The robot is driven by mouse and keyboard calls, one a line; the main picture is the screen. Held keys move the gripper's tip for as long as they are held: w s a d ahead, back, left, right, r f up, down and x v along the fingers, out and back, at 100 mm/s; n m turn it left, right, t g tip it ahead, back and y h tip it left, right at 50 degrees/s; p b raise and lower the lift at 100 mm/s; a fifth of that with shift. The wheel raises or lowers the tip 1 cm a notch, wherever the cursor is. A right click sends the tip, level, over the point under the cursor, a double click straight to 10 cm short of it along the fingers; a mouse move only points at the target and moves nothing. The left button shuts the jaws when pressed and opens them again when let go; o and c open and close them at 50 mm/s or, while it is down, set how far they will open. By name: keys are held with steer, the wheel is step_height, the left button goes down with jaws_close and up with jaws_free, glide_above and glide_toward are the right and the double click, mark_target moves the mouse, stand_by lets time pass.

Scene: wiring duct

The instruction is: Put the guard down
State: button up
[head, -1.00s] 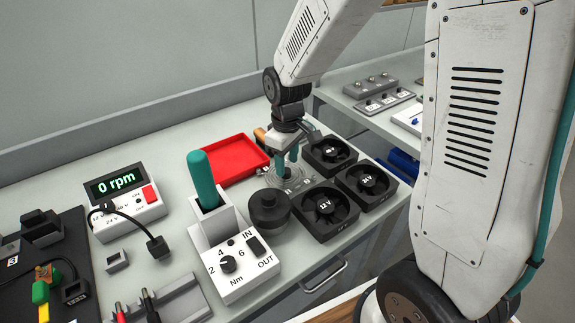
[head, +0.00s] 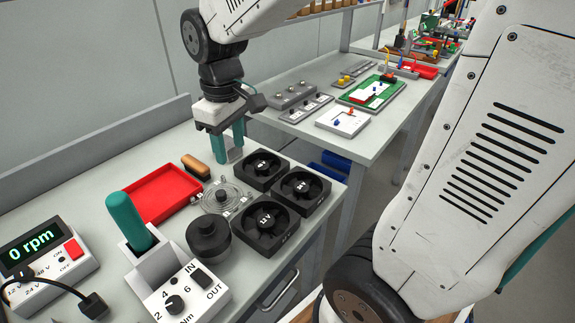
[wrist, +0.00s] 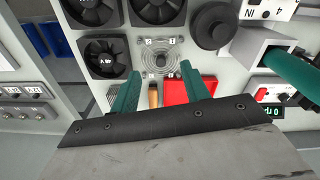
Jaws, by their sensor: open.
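The guard (head: 222,196) is a round wire grille of concentric rings. It lies flat on the bench between the red tray and the black fans; it also shows in the wrist view (wrist: 160,55). My gripper (head: 228,158) is open and empty, above the guard and apart from it. In the wrist view its two teal fingers (wrist: 161,70) stand wide apart, with the guard beyond their tips.
Several black fans (head: 265,222) sit right of the guard. A red tray (head: 160,192), a brown-handled tool (head: 196,166) and a dark round knob-like part (head: 208,238) are close by. A torque driver stand (head: 155,265) is in front. A second bench (head: 340,148) stands behind.

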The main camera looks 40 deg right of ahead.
steer(key=s+d+r+m, duration=0.2)
steer(key=s+r+m, duration=0.1)
steer(key=s, duration=1.4)
steer(key=shift+s+m+t, duration=0.15)
steer(key=shift+m+t, duration=0.25)
steer(key=shift+m, duration=0.5)
steer(key=shift+r, duration=0.1)
